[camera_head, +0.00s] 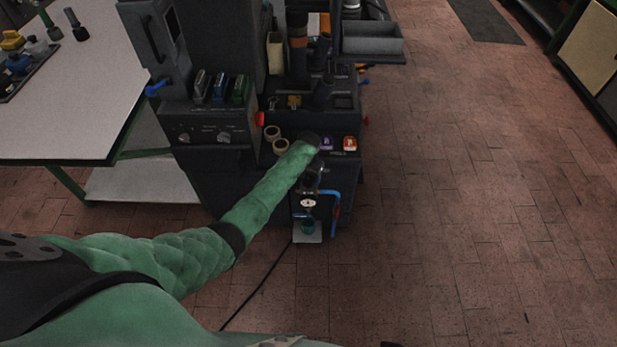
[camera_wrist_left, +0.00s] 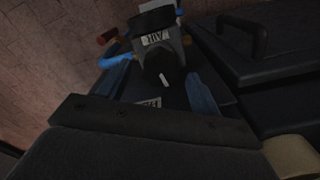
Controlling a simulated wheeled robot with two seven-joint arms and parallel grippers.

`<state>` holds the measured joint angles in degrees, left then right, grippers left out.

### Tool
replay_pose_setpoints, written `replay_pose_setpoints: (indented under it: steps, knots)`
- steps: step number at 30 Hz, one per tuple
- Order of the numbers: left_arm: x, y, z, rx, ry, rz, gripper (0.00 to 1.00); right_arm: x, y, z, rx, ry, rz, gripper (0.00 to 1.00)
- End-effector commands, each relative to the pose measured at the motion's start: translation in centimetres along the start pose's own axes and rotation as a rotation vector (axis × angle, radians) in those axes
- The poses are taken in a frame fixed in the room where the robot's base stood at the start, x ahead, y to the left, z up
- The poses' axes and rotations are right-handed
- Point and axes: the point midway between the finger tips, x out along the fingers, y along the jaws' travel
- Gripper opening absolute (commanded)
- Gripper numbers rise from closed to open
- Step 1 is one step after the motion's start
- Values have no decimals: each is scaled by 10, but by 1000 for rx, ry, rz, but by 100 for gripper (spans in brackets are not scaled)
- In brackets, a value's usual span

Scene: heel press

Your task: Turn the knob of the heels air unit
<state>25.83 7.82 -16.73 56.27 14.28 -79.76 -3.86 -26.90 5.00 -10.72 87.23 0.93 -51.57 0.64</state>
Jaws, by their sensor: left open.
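The heels air unit (camera_head: 308,203) hangs on the front of the dark machine, with a round white gauge and blue tubing. In the left wrist view, the unit's body carries an AIR label (camera_wrist_left: 155,38) that appears upside down. Its dark round knob (camera_wrist_left: 164,68) has a white mark. My left gripper (camera_wrist_left: 158,90) is open, with its fingers on either side of the knob. I cannot tell whether they touch it. In the head view my green left arm reaches down to the unit, and the wrist hides most of the gripper and the knob. My right gripper is out of view.
The dark machine (camera_head: 185,162) rises behind the unit, with tape rolls (camera_head: 273,132) and small coloured items on its ledge. A white-topped table (camera_head: 85,100) stands at the left. A black cable (camera_head: 262,283) lies on the floor. The brick floor (camera_head: 450,200) at the right is clear.

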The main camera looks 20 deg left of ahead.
Motion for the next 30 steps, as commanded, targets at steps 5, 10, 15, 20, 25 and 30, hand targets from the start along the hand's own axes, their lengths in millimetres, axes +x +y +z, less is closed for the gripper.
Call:
replay_pose_setpoints:
  steps: [5, 10, 15, 20, 25, 30]
  knots:
    - [8, 0, 0, 0, -1, 0, 64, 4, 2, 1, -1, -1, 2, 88]
    - [8, 0, 0, 0, 0, 0, 64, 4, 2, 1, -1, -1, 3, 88]
    - [8, 0, 0, 0, 0, 0, 45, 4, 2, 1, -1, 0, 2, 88]
    - [8, 0, 1, 0, 0, 0, 20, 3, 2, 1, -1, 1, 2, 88]
    - [8, 0, 1, -9, 0, 0, 20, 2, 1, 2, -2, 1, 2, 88]
    - [7, 0, 0, -55, 0, 1, 20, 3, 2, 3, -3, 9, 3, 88]
